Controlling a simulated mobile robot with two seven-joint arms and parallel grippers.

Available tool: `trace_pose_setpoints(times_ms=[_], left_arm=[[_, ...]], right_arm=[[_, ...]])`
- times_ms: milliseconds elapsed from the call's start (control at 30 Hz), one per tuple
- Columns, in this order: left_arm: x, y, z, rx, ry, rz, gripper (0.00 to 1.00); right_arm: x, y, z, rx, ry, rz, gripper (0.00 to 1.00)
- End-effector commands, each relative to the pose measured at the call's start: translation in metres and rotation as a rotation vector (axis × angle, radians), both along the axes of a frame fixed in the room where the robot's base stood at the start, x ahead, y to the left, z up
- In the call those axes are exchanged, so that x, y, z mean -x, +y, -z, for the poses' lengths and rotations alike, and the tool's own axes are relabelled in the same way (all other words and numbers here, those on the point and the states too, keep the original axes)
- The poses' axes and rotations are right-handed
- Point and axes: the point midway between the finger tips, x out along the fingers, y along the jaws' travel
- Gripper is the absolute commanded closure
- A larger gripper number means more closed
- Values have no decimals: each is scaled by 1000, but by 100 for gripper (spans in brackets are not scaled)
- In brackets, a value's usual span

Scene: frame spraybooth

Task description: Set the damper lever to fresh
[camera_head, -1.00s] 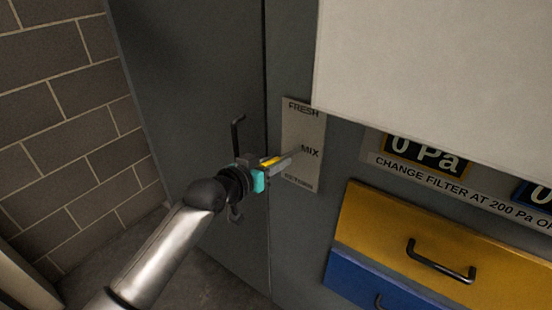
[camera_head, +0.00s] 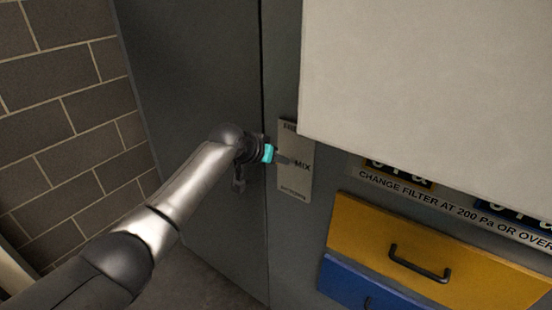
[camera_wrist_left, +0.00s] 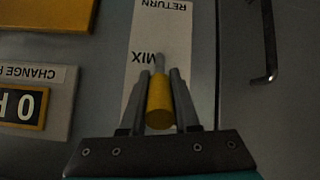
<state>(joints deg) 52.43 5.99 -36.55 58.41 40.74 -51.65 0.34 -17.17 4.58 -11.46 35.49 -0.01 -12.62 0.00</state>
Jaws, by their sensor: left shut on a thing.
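The damper lever (camera_wrist_left: 159,105) has a yellow grip and a thin grey stem. It points at the MIX mark on the pale label plate (camera_head: 296,180). My left gripper (camera_head: 287,160) is at the plate beside MIX. In the left wrist view, its two fingers (camera_wrist_left: 160,82) are shut on the yellow grip, one on each side. In the head view the gripper hides the lever. The FRESH end of the plate, at the top in the head view, is partly covered by a pale box; RETURN is at the bottom. My right gripper is not in view.
A large pale box-shaped panel (camera_head: 425,90) juts out at the upper right, close to the plate's top. A yellow drawer (camera_head: 360,235) and a blue drawer (camera_head: 345,285) with dark handles are below right. A brick wall (camera_head: 60,110) stands at left.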

Motion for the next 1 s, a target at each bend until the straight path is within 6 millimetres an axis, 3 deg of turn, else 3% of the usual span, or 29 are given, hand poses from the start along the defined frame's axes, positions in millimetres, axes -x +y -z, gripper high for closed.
trace_pose_setpoints(times_ms=[533,567,600,800,1000], left_arm=[[-1,-1,-2,-13,10,1,100],[-1,-1,-2,-13,10,1,67],[-1,-1,-2,-12,10,2,62],[-1,-1,-2,-11,12,1,40],[-1,-1,-1,-11,13,0,40]], right_arm=[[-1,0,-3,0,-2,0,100],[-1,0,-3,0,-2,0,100],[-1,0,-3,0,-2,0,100],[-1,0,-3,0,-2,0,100],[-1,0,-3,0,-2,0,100]])
